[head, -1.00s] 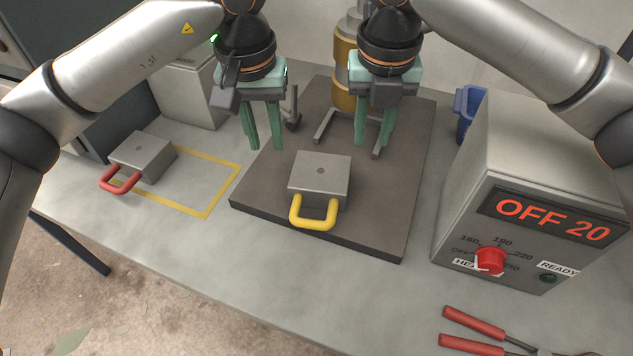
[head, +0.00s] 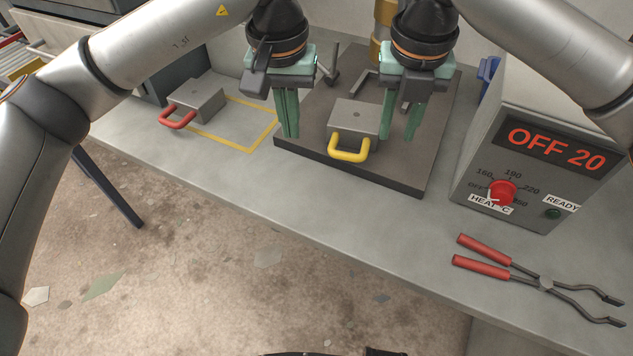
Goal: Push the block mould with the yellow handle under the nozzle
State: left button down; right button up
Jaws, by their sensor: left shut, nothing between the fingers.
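The grey block mould with the yellow handle (head: 355,119) sits on the dark base plate (head: 305,145), its handle facing the front edge. My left gripper (head: 289,136) is shut and empty, fingers pointing down, to the left of this mould with a gap between. My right gripper (head: 398,137) is open, its fingers a little apart, close to the mould's right side; I cannot tell whether it touches. The nozzle is not visible. A brass-coloured cylinder (head: 382,42) of the machine stands behind, partly hidden by my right gripper.
A control box (head: 540,150) reading OFF 20 stands at the right. Red-handled tongs (head: 545,283) lie in front of it. A blue bin (head: 487,72) is partly hidden.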

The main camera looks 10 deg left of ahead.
aim_at(356, 125)
jog(key=k+j, duration=0.1)
jog(key=k, duration=0.4)
jog(key=k+j, duration=0.1)
jog(key=k, duration=0.45)
jog(key=k+j, duration=0.15)
jog(key=k, duration=0.35)
